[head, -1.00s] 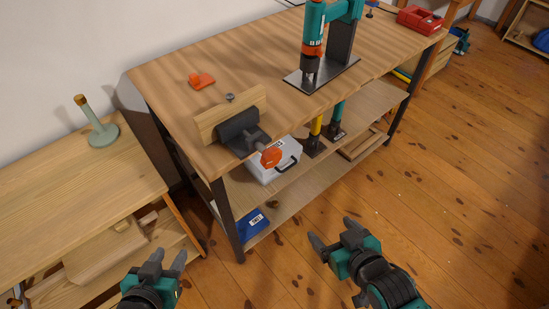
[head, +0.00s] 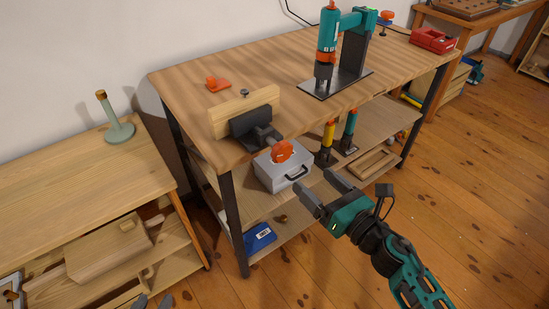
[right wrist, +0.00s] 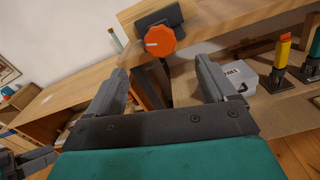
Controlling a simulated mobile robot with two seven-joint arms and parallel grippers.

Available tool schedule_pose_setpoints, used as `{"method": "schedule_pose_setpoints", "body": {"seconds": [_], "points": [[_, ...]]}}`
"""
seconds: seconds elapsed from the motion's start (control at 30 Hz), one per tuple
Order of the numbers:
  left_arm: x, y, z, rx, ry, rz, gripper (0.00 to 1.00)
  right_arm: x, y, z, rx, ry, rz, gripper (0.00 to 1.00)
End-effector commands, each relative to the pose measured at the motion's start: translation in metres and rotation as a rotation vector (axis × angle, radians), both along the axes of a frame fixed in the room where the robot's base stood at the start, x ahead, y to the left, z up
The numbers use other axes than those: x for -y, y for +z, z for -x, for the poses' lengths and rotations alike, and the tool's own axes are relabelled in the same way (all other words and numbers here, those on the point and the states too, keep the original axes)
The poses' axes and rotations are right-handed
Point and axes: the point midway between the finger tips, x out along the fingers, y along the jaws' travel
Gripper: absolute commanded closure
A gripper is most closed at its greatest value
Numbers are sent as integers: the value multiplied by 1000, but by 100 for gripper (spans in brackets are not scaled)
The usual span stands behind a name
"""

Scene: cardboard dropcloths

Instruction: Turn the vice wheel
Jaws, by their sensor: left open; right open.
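The vice (head: 254,128) is dark grey with a wooden jaw board and sits at the front left edge of the workbench. Its orange wheel (head: 282,151) faces out from the bench edge. In the right wrist view the wheel (right wrist: 159,40) has a pale mark and shows beyond and between my fingers. My right gripper (head: 318,190) is open and empty, in front of the bench, below and to the right of the wheel, apart from it. My left gripper (head: 153,301) is at the bottom edge of the head view, mostly cut off, with just its fingertips showing apart.
A grey case (head: 280,174) sits on the shelf below the wheel. A drill press (head: 330,70) stands on the bench top. A low wooden table (head: 70,190) is at the left. The floor in front of the bench is clear.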

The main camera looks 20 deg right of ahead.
Motion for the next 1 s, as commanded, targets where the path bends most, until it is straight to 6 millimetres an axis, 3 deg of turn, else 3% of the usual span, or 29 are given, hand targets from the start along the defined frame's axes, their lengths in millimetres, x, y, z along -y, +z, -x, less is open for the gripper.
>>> {"method": "schedule_pose_setpoints", "body": {"seconds": [0.17, 0.7, 1.0], "points": [[0, 5, -1, 5, 1, 1, 57, -5, 2, -13, 9, 5, 20, 16], [-9, 6, 0, 6, 12, -15, 57, -37, 1, -102, 7, 3, 14, 16], [-9, 6, 0, 6, 11, -14, 57, -45, 0, -120, 4, 3, 15, 16]]}}
